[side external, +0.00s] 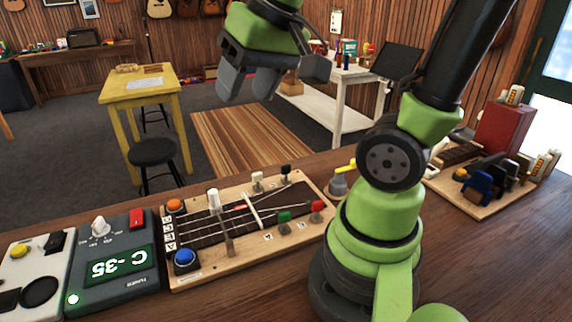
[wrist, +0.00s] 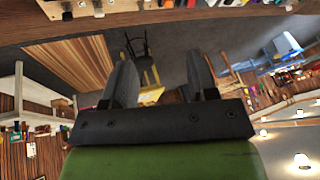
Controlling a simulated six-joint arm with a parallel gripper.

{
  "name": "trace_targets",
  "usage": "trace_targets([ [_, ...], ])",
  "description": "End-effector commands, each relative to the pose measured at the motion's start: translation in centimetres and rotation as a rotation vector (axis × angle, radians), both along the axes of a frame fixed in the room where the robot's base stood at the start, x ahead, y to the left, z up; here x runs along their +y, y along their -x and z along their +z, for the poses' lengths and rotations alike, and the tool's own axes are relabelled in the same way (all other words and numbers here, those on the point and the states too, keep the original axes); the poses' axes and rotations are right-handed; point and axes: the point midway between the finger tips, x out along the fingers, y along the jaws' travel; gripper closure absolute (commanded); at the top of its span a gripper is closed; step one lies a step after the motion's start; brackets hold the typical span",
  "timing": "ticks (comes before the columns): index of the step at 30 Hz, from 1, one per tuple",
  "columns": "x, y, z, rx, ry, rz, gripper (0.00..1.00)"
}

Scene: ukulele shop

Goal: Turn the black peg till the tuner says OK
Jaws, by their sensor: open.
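The black peg (side external: 286,170) stands at the far right of the wooden string board (side external: 300,245), beside a white peg (side external: 257,179). A green peg (side external: 284,216) and a red peg (side external: 317,206) are on the near side. The tuner (side external: 140,238), left of the board, shows "C -35" in green, upside down in the picture; a green lamp is lit at its corner. My gripper (side external: 249,88) is raised well above the bench, open and empty, apart from every peg. Its two spread fingers also show in the wrist view (wrist: 162,82).
The board also carries an orange button (side external: 175,205), a blue button (side external: 186,257) and an upright white-topped lever (side external: 213,198). A pedal box (side external: 30,275) is at far left. A crowded wooden tray (side external: 475,207) is on the right. Air above the board is clear.

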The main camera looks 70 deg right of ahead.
Motion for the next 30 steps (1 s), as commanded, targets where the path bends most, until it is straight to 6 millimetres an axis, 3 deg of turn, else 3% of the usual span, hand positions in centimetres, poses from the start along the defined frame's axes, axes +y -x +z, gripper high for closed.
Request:
trace_targets([
  [3, -4.3, -2.4, -2.1, 0.112, 0.020, -0.080, 0.47],
  [7, -9.3, -3.8, -5.1, 0.225, 0.023, -0.147, 0.47],
  [12, -15.4, -3.6, -10.1, 0.357, -0.003, -0.216, 0.47],
  [15, -17.9, -2.8, -12.7, 0.411, -0.024, -0.243, 0.47],
  [21, -20.1, -1.7, -15.4, 0.461, -0.048, -0.263, 0.47],
  [26, -20.3, -1.6, -17.0, 0.468, -0.052, -0.263, 0.47],
  [30, -20.2, -1.6, -19.5, 0.470, -0.054, -0.262, 0.47],
])
